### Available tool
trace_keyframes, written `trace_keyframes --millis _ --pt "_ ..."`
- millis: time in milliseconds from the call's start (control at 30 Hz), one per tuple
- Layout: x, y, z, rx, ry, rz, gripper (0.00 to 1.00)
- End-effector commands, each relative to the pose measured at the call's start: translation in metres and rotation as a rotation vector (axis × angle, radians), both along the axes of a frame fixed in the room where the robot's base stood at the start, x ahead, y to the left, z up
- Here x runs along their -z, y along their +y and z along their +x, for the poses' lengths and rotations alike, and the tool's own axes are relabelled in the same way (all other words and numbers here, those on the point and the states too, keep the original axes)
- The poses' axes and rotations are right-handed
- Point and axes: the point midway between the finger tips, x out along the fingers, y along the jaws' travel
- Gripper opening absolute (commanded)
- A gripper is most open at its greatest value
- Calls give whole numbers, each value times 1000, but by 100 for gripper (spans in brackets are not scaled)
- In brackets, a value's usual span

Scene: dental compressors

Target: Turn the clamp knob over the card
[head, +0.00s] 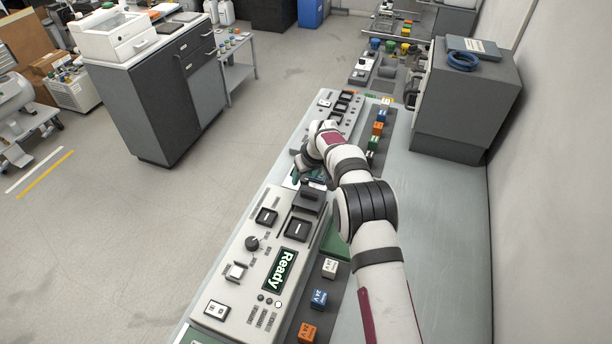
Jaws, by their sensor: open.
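My white arm reaches over the bench from the lower right, and my gripper (301,172) points down at the gap between two control panels. Its fingers are small and dark here, partly hidden by the wrist, with nothing visible held in them. I cannot make out the clamp knob clearly; my wrist covers part of that spot.
The near control panel (222,283) has a "Ready" screen (279,270), a round black knob (252,243) and switches. Coloured blocks, such as a blue one (318,298), line the bench's right side. A grey cabinet (465,100) stands at the back right. Open floor lies left.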

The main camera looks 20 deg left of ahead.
Motion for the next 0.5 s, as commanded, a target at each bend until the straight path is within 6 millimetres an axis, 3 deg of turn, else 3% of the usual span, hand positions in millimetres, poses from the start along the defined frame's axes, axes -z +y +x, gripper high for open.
trace_keyframes --millis 333,500 --pt "5 1 2 1 0 0 60" --pt "5 1 2 1 0 0 29"
